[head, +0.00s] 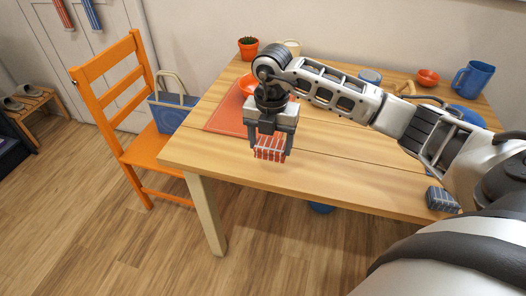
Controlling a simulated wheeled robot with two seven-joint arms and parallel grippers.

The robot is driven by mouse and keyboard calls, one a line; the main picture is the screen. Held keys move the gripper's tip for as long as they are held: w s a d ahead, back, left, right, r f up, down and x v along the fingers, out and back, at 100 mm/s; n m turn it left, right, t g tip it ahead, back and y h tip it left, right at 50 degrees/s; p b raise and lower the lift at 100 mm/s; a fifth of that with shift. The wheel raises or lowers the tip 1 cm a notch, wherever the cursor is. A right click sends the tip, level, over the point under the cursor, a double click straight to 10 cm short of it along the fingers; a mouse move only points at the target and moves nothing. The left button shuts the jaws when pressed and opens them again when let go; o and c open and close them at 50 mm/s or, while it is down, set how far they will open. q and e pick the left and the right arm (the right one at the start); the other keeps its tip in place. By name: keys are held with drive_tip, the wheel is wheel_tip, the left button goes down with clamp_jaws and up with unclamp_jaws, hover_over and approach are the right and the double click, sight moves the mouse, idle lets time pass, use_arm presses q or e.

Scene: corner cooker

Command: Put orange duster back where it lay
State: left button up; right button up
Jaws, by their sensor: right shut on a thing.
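The orange duster (270,154) has pale stripes and is held between the fingers of my right gripper (270,147). The gripper points down over the front left part of the wooden table (335,165). I cannot tell whether the duster touches the table top or hangs just above it. An orange-red mat (226,117) lies behind and to the left of the gripper. My left gripper is not in view.
A red bowl (248,86) and a potted cactus (248,48) are behind my gripper. A blue jug (474,78) stands at the back right. A grey striped block (441,199) is at the right front edge. An orange chair (120,110) holds a blue bag (171,114).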

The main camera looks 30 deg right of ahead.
sight(263, 139)
drive_tip(key=w+f, duration=0.2)
drive_tip(key=f, duration=0.1)
drive_tip(key=shift+w+a+f, duration=0.1)
drive_tip(key=shift+w, duration=0.25)
drive_tip(key=shift+w+f, duration=0.1)
drive_tip(key=shift+f, duration=1.55)
drive_tip(key=shift+f, duration=0.15)
drive_tip(key=o, duration=1)
drive_tip(key=shift+o, duration=0.2)
